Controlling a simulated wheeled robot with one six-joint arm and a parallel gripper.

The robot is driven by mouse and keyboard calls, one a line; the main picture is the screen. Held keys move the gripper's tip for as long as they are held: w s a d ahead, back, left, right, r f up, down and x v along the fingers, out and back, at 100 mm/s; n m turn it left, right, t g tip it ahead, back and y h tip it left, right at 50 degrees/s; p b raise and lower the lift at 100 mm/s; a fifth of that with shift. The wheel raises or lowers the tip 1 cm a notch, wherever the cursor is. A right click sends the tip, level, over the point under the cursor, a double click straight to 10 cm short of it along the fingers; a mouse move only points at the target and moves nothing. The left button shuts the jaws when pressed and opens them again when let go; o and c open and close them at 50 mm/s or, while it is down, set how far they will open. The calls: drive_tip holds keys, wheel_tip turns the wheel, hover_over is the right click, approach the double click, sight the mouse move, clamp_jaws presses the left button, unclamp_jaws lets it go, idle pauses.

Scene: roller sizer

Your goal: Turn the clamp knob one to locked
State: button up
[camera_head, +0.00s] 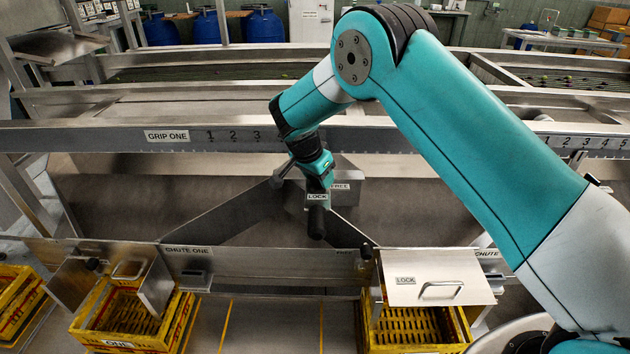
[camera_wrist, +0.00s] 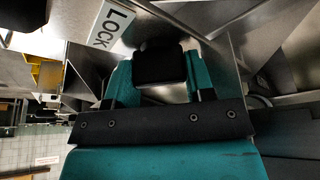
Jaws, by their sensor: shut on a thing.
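My gripper (camera_head: 318,176) reaches down to the middle of the machine, by the junction of the sloping metal plates. In the wrist view its two teal fingers stand on either side of a black block-like knob (camera_wrist: 160,66) and are shut on it. A white LOCK label (camera_wrist: 110,25) lies just left of the knob there. In the head view the LOCK label (camera_head: 317,196) shows just below the gripper, and a FREE label (camera_head: 340,187) sits to its right. A black rounded part (camera_head: 316,222) hangs below the LOCK label. The knob's exact turn angle is hard to tell.
A steel rail (camera_head: 210,136) marked GRIP ONE and 1 2 3 runs behind the gripper. The CHUTE ONE panel (camera_head: 220,262) stands in front. Yellow crates (camera_head: 125,335) sit below left, and another (camera_head: 415,335) below right under a LOCK-labelled lid (camera_head: 435,278).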

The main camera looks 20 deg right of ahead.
drive_tip(key=shift+w+m+g+b, duration=0.1)
drive_tip(key=shift+m+g+b, duration=0.3)
drive_tip(key=shift+m, duration=0.7)
drive_tip(key=shift+r+h, duration=0.1)
drive_tip(key=shift+h, duration=0.2)
drive_tip(key=o, duration=0.9)
drive_tip(key=v, duration=1.7)
drive_tip(key=shift+r+p, duration=0.2)
drive_tip(key=shift+p, duration=0.15)
